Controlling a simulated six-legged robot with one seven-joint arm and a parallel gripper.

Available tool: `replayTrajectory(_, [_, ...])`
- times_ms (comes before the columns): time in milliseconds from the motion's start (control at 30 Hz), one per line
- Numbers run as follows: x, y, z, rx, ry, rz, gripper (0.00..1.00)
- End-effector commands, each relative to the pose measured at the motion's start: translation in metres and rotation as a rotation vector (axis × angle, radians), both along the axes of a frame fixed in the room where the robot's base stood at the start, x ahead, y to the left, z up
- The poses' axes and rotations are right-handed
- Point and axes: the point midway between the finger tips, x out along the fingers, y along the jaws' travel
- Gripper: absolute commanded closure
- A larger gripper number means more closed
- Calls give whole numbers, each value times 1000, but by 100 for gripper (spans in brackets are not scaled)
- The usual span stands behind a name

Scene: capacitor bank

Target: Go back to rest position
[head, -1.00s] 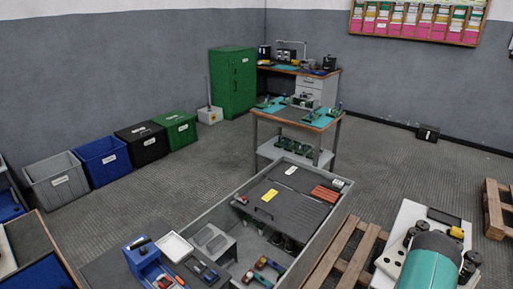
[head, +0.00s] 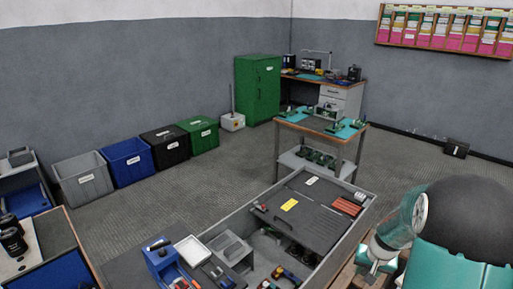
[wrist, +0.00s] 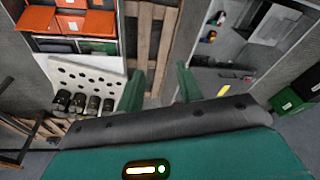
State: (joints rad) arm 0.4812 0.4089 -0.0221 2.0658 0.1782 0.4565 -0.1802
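In the wrist view my gripper (wrist: 160,88) shows two green fingers set apart with nothing between them. It is open and empty, above a wooden pallet (wrist: 151,40). In the head view my teal and black arm (head: 465,225) fills the lower right corner. Its grey-white and teal joint parts stand near the right side of the large grey crate (head: 338,254). I cannot make out the fingers in the head view.
A small workbench (head: 322,124) stands behind the grey crate. A green cabinet (head: 257,88) and several bins, such as the blue bin (head: 127,160), line the wall. In the wrist view a white perforated board (wrist: 88,80) lies left of my fingers.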

Motion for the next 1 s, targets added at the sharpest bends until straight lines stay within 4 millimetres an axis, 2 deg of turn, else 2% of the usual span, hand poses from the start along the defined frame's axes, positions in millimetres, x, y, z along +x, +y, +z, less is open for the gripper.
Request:
replayTrajectory(33, [1, 12, 20, -8, -17, 23, 64])
replayTrajectory(200, [-5, 51, 72, -23, -48, 89, 64])
replayTrajectory(500, [-36, 118, 150, -51, -107, 203, 64])
replayTrajectory(700, [-69, 157, 190, -69, -144, 275, 64])
replayTrajectory(1000, [-130, 205, 231, -101, -204, 377, 64])
